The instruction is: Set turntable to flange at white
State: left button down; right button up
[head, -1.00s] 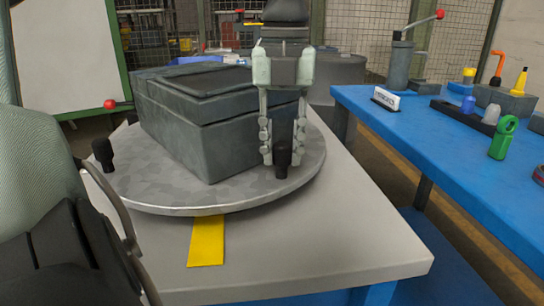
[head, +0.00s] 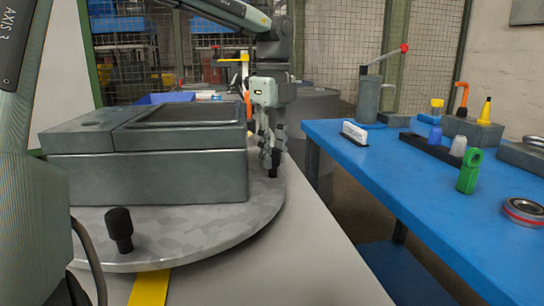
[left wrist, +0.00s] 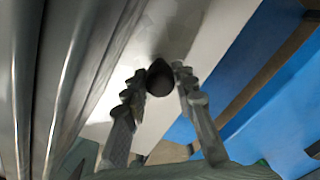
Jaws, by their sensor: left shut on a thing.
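The turntable (head: 190,236) is a round grey disc on a light table. It carries a large grey-green box (head: 150,175). A black knob (head: 119,230) stands upright on its near rim. My left gripper (head: 271,152) is at the right rim, beside the box, pointing down and shut on another black knob (head: 273,171). In the left wrist view that knob (left wrist: 159,78) sits between the two fingers (left wrist: 158,84). A yellow strip (head: 150,288) lies on the table in front of the disc. I cannot make out a white mark or a flange for certain. My right gripper is out of view.
A blue bench (head: 400,180) stands to the right with a lever press (head: 369,97), a white sign (head: 354,132), a green part (head: 469,171) and a ring-shaped part (head: 525,212). A gap separates the bench from the table (head: 300,270). Mesh fencing stands behind.

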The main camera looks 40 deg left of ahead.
pick_arm(q)
jog(key=shift+w+a+n, duration=0.7)
jog(key=shift+w+a, duration=0.1)
jog(key=shift+a, duration=0.15)
jog(key=c, duration=1.2)
grip_release()
notch_tip(320, 180, up, 12)
